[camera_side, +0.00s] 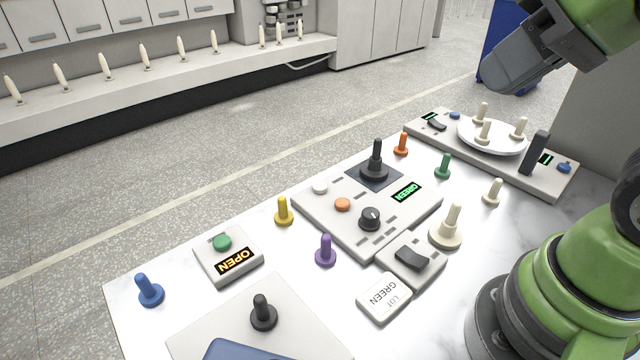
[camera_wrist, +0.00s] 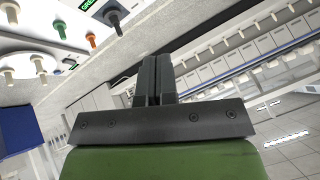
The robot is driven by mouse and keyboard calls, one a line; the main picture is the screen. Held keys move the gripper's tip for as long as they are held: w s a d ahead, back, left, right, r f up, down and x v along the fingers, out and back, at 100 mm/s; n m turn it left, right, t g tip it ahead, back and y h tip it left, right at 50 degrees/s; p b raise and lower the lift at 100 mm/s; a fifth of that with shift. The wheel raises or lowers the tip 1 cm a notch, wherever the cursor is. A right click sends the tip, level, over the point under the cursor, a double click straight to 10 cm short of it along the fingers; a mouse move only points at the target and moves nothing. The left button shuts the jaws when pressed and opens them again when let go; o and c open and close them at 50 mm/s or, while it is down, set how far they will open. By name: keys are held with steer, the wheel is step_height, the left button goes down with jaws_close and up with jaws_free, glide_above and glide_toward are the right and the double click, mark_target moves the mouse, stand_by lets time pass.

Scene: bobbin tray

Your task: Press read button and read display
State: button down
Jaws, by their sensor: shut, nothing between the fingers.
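My gripper (camera_side: 496,80) is up at the top right in the side view, above the far end of the table and apart from everything. In the wrist view my gripper (camera_wrist: 153,62) shows its two dark fingers together with nothing between them. The middle panel (camera_side: 330,222) has a white button (camera_side: 320,187), an orange button (camera_side: 342,204), a black knob (camera_side: 370,218), a joystick (camera_side: 375,165) and a display (camera_side: 406,192) reading GREEN. A smaller box has a green button (camera_side: 222,242) and a display (camera_side: 236,261) reading OPEN. Which button is the read button, I cannot tell.
The far panel (camera_side: 550,184) holds a white dish (camera_side: 465,139) with cream pegs, blue buttons (camera_side: 564,168) and small displays too small to read. Loose coloured pegs stand around the panels. A rocker switch (camera_side: 411,257) and a GREEN LOT card (camera_side: 384,299) are near the front.

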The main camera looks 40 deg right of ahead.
steer(key=w+d+f+n+h, duration=0.15)
steer(key=w+n, duration=0.25)
steer(key=w, duration=0.6)
steer(key=n+t+y, duration=0.2)
steer(key=n, duration=0.9)
glide_above(319, 187)
step_height(319, 187, down, 16)
steer(key=shift+f, duration=0.15)
steer(key=shift+f, duration=4.4)
steer(key=shift+f, duration=0.4)
